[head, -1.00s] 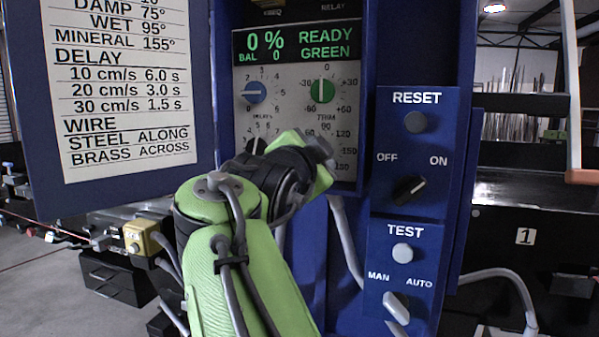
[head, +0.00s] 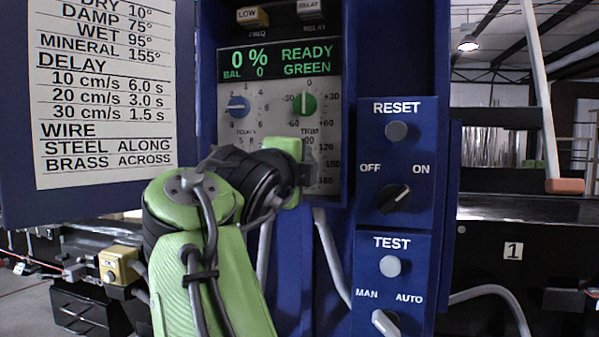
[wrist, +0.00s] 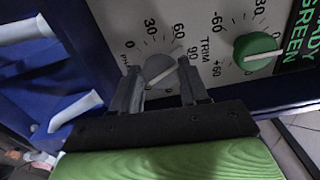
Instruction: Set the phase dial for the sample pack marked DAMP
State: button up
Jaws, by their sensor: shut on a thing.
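The grey phase dial (wrist: 160,70) sits between the two fingers of my gripper (wrist: 160,80) in the wrist view, with the fingers shut on its sides. Its scale reads 0, 30, 60 and 90 around it. A pale pointer line on it faces the 60 to 90 side; the exact angle is hard to read. In the head view my gripper (head: 306,168) covers the dial, leaving only 120 to 180 of its scale. The chart (head: 105,100) lists DAMP 75°, between DRY 10° and WET 95°.
The display (head: 280,63) reads 0 %, READY, GREEN, BAL 0. The green trim knob (head: 305,104) is close above my gripper, the blue delay knob (head: 237,107) upper left. On the right are the reset button (head: 396,131), off/on switch (head: 395,199), test button (head: 390,266) and man/auto switch (head: 386,322).

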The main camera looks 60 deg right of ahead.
jog(key=shift+f+m, duration=0.15)
jog(key=shift+m, duration=0.25)
jog(key=o, duration=1.1)
jog(key=shift+c, duration=0.2)
jog(key=s+a+p, duration=0.2)
jog(key=a, duration=1.3)
jog(key=shift+s+a+p, duration=0.25)
jog(key=shift+a+p, duration=0.05)
jog(key=shift+p, duration=0.05)
jog(key=shift+c, duration=0.2)
